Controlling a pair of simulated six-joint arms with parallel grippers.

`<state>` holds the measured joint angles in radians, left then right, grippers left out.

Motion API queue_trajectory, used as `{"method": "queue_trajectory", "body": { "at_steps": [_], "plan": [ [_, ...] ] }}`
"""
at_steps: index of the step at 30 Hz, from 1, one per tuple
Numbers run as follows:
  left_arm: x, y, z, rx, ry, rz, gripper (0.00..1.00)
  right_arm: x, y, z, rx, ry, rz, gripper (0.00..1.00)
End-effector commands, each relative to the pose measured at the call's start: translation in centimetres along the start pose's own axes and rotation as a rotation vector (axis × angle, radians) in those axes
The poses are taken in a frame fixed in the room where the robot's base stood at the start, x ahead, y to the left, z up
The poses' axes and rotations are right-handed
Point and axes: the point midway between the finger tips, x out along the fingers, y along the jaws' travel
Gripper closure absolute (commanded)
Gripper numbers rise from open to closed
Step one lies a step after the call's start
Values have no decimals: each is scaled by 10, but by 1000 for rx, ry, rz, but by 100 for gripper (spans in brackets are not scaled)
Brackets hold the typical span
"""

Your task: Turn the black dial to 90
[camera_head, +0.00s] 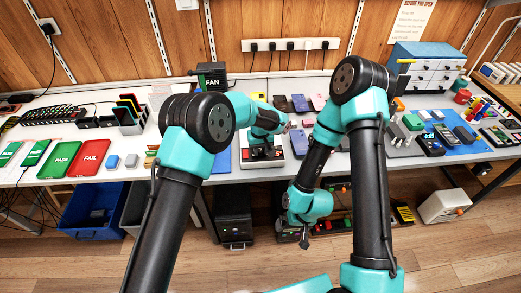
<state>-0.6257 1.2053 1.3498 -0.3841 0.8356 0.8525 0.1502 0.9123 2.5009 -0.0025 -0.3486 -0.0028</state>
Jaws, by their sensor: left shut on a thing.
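My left gripper (264,152) points down onto a light-coloured panel (247,166) at the front middle of the table. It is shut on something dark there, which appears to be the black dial. The gripper covers the dial, so its pointer and any numbers, including 90, cannot be read. My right gripper (304,241) hangs low in front of the table's front edge, away from the panel. It is small and dark, and whether its fingers are apart does not show.
Several phones (300,103) lie behind the panel. A black FAN box (211,76) stands at the back. A blue drawer cabinet (427,66) stands back right. A blue bin (95,212) is under the table.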

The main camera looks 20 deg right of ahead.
Motion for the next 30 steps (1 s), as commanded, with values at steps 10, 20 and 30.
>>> {"method": "queue_trajectory", "body": {
  "at_steps": [10, 20, 30],
  "plan": [
    [0, 0, -1, 328, 2, 1, 94, 0, 0, 0, 0, 0, 0, 0],
    [0, 0, -1, 641, 3, 1, 94, 0, 0, 0, 0, 0, 0, 0],
    [0, 0, -1, 960, 4, 0, 94, 0, 0, 0, 0, 0, 0, 0]
  ]
}}
